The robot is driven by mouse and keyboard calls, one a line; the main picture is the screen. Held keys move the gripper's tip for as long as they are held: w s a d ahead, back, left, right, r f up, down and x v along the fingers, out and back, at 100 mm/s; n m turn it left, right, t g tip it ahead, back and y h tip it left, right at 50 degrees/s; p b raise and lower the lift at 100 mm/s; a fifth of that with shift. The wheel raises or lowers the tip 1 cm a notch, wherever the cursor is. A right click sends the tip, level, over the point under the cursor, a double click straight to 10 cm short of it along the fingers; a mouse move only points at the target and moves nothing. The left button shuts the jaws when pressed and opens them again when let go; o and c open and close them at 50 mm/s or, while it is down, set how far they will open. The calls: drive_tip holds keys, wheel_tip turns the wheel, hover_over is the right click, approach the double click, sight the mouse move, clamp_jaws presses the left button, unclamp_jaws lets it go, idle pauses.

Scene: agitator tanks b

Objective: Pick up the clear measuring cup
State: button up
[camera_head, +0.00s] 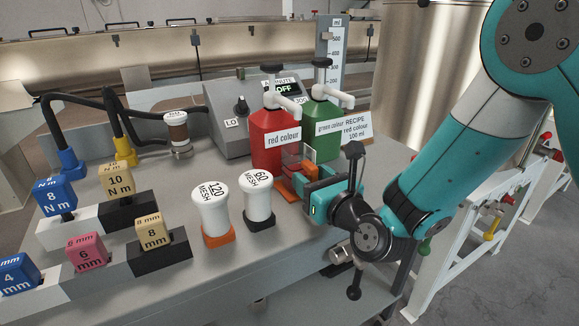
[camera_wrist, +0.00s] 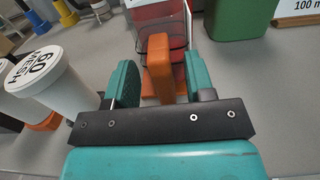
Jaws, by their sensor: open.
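The clear measuring cup (camera_head: 291,160) stands in front of the red bottle in the head view, partly hidden by my gripper. In the wrist view the see-through cup (camera_wrist: 174,17) looks reddish against the bottle behind it. An upright orange part (camera_wrist: 159,68), apparently its handle, faces me. My gripper (camera_head: 306,183) reaches in from the right and is open. In the wrist view its teal fingers (camera_wrist: 160,80) stand on either side of the orange part, with a gap visible on the left. Contact on the right is hard to judge.
The red bottle (camera_head: 270,140) and green bottle (camera_head: 322,133) stand close behind the cup. The white 60 mesh jar (camera_head: 258,196) and 120 mesh jar (camera_head: 209,210) stand left of my gripper. A recipe card (camera_head: 357,128) is behind. Bare table lies in front of the jars.

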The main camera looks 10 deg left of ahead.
drive_tip(key=shift+w+a, duration=0.25)
drive_tip(key=shift+d, duration=0.25)
drive_tip(key=shift+c, duration=1.1)
clamp_jaws()
drive_tip(key=shift+r, duration=0.1)
